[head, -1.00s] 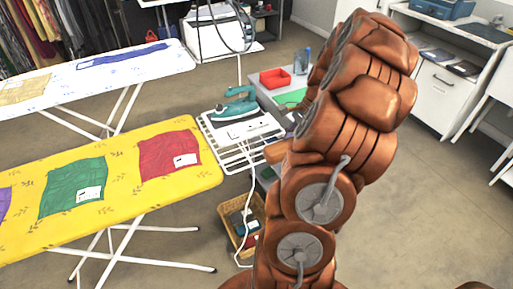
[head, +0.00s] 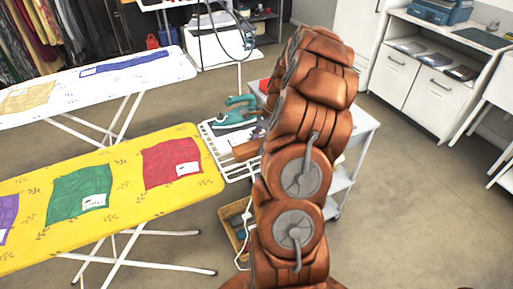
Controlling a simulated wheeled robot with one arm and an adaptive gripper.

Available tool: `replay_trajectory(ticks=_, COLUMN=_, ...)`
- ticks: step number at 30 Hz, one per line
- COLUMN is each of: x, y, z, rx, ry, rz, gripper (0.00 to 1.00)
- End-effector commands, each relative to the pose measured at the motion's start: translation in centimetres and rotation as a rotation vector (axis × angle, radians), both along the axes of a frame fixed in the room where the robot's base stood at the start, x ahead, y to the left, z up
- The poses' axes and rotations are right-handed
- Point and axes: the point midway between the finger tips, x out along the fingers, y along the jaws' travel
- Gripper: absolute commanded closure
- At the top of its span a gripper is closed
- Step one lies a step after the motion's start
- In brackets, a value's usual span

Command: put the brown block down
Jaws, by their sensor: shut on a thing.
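The brown block (head: 246,150) shows just left of my arm, over the right part of the white wire iron rest at the end of the yellow ironing board. My gripper (head: 260,134) is mostly hidden behind my own arm; only a small grey part shows beside the block. It is shut on the brown block. I cannot tell how high the block is above the rest.
A teal iron (head: 235,113) stands on the wire rest (head: 213,142). The yellow board (head: 125,180) carries red, green and purple cloths. A white trolley (head: 343,178) is largely behind my arm. A wicker basket (head: 229,219) is below. Floor at right is clear.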

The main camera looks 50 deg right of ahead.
Motion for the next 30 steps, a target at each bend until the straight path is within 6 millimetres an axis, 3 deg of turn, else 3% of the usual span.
replay_trajectory(ticks=7, x=0.8, y=0.1, z=-0.6, rx=0.0, ry=-0.001, rz=-0.001, gripper=0.99)
replay_trajectory(ticks=15, x=0.8, y=0.2, z=-3.4, rx=0.001, ry=-0.001, rz=-0.001, gripper=0.99)
replay_trajectory(ticks=26, x=0.8, y=0.1, z=-3.9, rx=-0.001, ry=-0.002, rz=-0.001, gripper=0.99)
replay_trajectory(ticks=27, x=0.8, y=0.1, z=-3.8, rx=-0.001, ry=-0.002, rz=-0.001, gripper=0.48)
replay_trajectory(ticks=30, x=0.8, y=0.1, z=-3.8, rx=-0.001, ry=-0.002, rz=-0.001, gripper=0.37)
